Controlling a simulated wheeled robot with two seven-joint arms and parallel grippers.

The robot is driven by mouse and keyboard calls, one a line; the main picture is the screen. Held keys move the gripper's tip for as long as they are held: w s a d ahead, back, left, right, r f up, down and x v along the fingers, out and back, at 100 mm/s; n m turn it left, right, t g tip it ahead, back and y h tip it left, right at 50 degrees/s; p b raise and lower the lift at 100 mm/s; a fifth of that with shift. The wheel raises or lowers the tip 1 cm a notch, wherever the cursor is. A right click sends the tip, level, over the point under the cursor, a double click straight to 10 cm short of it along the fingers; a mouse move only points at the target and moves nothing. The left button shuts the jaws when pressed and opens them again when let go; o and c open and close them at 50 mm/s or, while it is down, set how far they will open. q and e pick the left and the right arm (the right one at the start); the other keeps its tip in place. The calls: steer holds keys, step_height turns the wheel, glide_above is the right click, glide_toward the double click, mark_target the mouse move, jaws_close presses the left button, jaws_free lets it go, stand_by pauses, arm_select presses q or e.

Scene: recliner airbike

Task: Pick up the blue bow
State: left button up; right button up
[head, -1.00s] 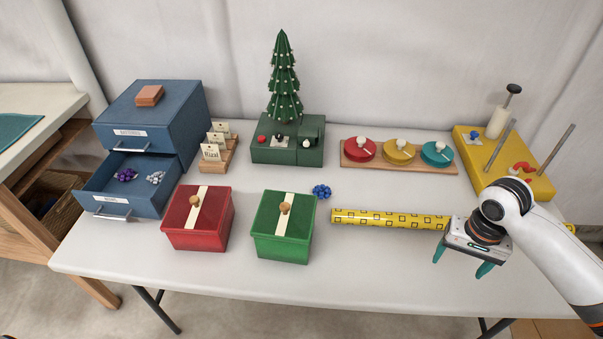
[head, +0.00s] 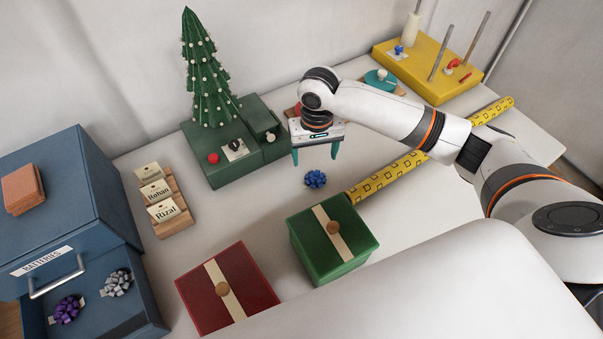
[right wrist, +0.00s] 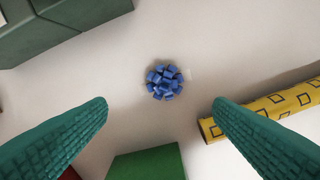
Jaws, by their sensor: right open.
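The blue bow (head: 315,179) lies on the white table between the green gift box and the green tree base. In the right wrist view the blue bow (right wrist: 164,82) lies ahead of and between the two open fingers, with nothing touching it. My right gripper (head: 315,158) is open and empty, pointing down above the table close to the bow. Its teal fingers also show in the right wrist view (right wrist: 160,108). My left gripper is not in view.
A green box (head: 330,252) and a red box (head: 205,297) stand in front. A yellow patterned roll (head: 385,175) lies right of the bow. The green tree base (head: 215,165) stands behind left. An open blue drawer (head: 130,318) holds purple and silver bows.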

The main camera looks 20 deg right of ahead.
mark_target(316, 176)
steer(key=f, duration=0.4)
steer(key=shift+s+d, duration=0.2)
steer(key=shift+d, duration=0.1)
steer(key=shift+w+a+f, duration=0.1)
steer(key=shift+a+f, duration=0.05)
steer(key=shift+f, duration=0.4)
steer(key=f, duration=0.3)
steer(key=shift+d+f, duration=0.25)
steer(key=shift+f, duration=0.6)
steer(key=c, duration=1.1)
